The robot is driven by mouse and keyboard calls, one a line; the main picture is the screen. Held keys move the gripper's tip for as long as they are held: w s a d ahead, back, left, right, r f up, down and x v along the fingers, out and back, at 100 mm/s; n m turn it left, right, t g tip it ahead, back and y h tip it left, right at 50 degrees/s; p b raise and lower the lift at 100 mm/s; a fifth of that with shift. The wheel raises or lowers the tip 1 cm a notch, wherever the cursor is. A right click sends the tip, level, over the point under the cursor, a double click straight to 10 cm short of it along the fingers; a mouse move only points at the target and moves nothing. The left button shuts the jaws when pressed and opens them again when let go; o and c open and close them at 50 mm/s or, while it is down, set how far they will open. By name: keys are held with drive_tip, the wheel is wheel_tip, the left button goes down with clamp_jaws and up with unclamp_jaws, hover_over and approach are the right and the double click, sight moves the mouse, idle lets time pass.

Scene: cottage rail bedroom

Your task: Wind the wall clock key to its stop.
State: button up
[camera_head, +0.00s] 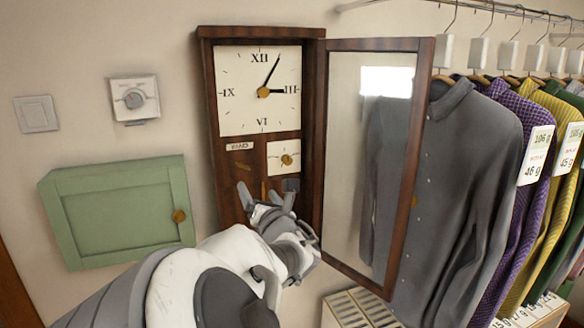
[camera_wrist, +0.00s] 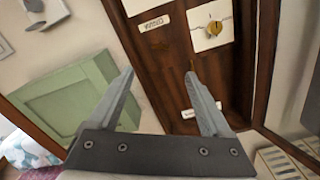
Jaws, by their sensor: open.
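The wall clock (camera_head: 207,90) hangs in a dark wood case, and its glazed door (camera_head: 318,150) stands open to the right. Its white dial (camera_head: 235,70) is above. Below it, a brass knob that looks like the winding key (camera_head: 287,159) sits on a small white marked plate (camera_head: 273,164). The key also shows in the wrist view (camera_wrist: 214,27), upper right. A small lettered label (camera_head: 239,146) is left of the plate. My gripper (camera_head: 266,192) is open and empty, below the key and apart from it. In the wrist view its fingers (camera_wrist: 159,73) spread before the lower case.
A green cabinet (camera_head: 120,210) with a brass knob is at left. A thermostat-like dial (camera_head: 134,98) and a switch (camera_head: 36,114) are on the wall. Shirts (camera_head: 460,160) hang from a rail at right, close to the clock door. A slatted box (camera_head: 360,308) stands below.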

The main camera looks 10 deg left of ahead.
sight(244, 168)
drive_tip(key=p+x, duration=0.4)
drive_tip(key=x, duration=1.3)
drive_tip(key=shift+w+d+p, duration=0.1)
drive_tip(key=shift+d+p, duration=0.05)
drive_tip(key=shift+p, duration=0.15)
clamp_jaws()
drive_tip(key=shift+f, duration=0.1)
drive_tip(key=shift+f+m+b, duration=0.1)
drive_tip(key=shift+m+b, duration=0.2)
drive_tip(key=shift+b, duration=0.35)
